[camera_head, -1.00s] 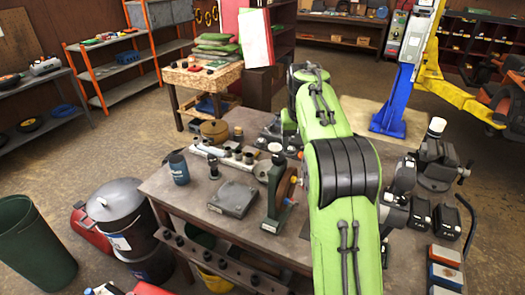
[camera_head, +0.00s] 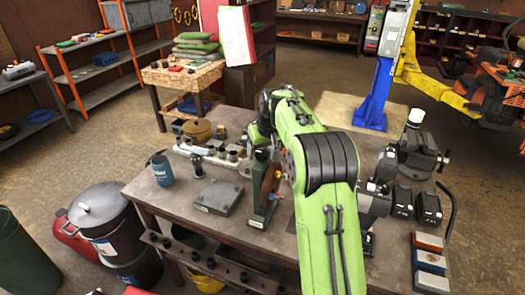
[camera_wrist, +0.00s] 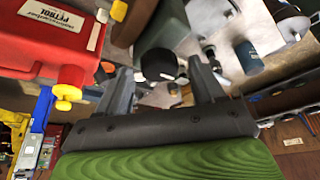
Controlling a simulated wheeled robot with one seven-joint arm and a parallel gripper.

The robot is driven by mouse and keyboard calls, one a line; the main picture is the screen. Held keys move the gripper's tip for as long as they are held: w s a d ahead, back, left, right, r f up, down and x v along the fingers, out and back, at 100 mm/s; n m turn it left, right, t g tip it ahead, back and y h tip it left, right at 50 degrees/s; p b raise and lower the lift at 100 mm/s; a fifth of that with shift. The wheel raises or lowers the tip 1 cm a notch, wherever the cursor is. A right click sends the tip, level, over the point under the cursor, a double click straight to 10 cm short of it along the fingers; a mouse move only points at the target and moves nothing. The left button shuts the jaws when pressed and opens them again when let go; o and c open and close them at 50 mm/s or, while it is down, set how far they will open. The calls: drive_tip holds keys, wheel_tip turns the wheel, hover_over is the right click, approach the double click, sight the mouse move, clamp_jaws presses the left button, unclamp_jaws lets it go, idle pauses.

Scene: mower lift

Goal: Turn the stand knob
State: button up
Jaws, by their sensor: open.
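The stand (camera_head: 261,196) is a dark green upright holder with wood and orange parts, on the workbench (camera_head: 225,233) in the head view. My arm reaches over the bench to its upper end. In the wrist view a round black knob (camera_wrist: 158,64) sits in front of a grey-green body (camera_wrist: 183,30), probably the stand. My gripper (camera_wrist: 160,82) is open, with one finger left and one right of the knob. I cannot tell whether the fingers touch it. In the head view my fingertips are hidden by the arm and stand.
A vise (camera_head: 415,150) and black boxes (camera_head: 428,208) are at right. A red petrol can (camera_wrist: 55,45) shows close in the wrist view.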

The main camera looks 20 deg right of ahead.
drive_tip(key=shift+f, duration=0.2)
drive_tip(key=c, duration=1)
drive_tip(key=shift+c, duration=0.2)
drive_tip(key=shift+w+m, duration=0.1)
drive_tip(key=shift+m, duration=0.2)
drive_tip(key=m+h, duration=0.1)
drive_tip(key=m+p, duration=0.1)
drive_tip(key=m, duration=0.1)
drive_tip(key=shift+a+r+m+h, duration=0.15)
drive_tip(key=shift+m+h, duration=0.15)
drive_tip(key=shift+h, duration=0.1)
drive_tip(key=m+p, duration=0.2)
drive_tip(key=m+g+h+p, duration=0.1)
drive_tip(key=m+p, duration=0.1)
drive_tip(key=m, duration=0.1)
drive_tip(key=shift+w+a+m+g+h, duration=0.1)
drive_tip(key=shift+m+g+h, duration=0.2)
drive_tip(key=m+g, duration=0.1)
drive_tip(key=m, duration=0.2)
drive_tip(key=shift+w+m+h+p, duration=0.1)
drive_tip(key=shift+m+h+p, duration=0.2)
drive_tip(key=shift+h+p, duration=0.1)
drive_tip(key=shift+w+m+g, duration=0.1)
drive_tip(key=shift+m+g, duration=0.8)
drive_tip(key=shift+m, duration=1.3)
